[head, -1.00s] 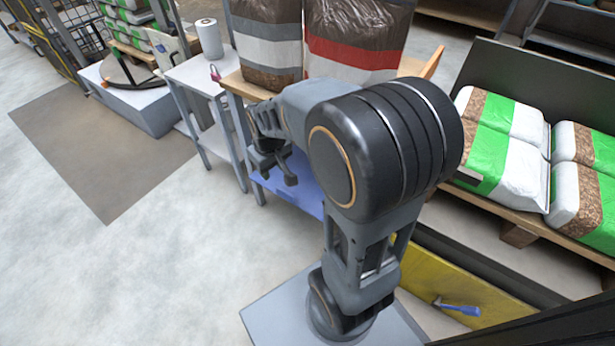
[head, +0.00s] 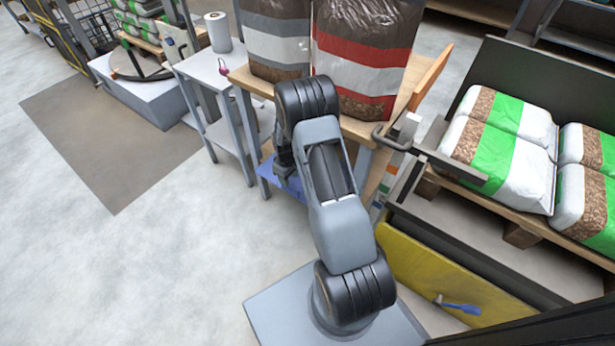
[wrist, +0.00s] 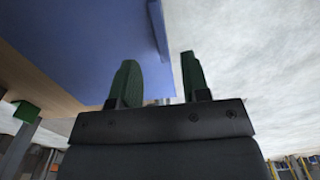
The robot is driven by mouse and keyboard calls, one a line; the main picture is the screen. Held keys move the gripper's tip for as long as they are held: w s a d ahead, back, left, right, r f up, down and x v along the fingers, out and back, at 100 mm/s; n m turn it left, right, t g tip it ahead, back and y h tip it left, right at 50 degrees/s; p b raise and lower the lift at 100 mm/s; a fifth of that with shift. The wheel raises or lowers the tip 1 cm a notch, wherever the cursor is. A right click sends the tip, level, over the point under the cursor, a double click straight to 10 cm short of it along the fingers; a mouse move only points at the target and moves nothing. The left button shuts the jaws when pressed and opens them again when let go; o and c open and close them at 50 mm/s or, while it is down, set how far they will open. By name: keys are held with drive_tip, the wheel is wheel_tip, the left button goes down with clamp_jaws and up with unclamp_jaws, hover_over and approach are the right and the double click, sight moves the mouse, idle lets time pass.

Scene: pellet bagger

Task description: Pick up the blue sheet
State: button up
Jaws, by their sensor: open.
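The blue sheet (head: 290,184) lies on the lower shelf under the wooden-topped table, mostly hidden behind my arm in the head view. In the wrist view the blue sheet (wrist: 85,45) fills the upper left, and its edge strip runs down toward the space between my fingers. My gripper (wrist: 160,80) is open, with one dark green finger over the sheet's side and the other over the pale floor. I cannot tell whether either finger touches the sheet. In the head view my gripper (head: 284,165) is at the table's left side, partly hidden by my arm.
Large brown bags (head: 365,50) stand on the wooden tabletop (head: 245,80) above the shelf. A small grey table (head: 205,70) with a white roll (head: 217,32) is to the left. Green-and-white bags (head: 500,140) lie on a pallet at right. The floor at left is clear.

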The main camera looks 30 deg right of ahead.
sight(290, 187)
drive_tip(key=shift+s+f+b, duration=0.15)
drive_tip(key=shift+f+b, duration=0.65)
drive_tip(key=shift+f, duration=1.05)
drive_tip(key=shift+s+f+b, duration=0.1)
drive_tip(key=shift+f+b, duration=0.7)
drive_tip(key=shift+f, duration=1.05)
drive_tip(key=shift+r, duration=0.1)
clamp_jaws()
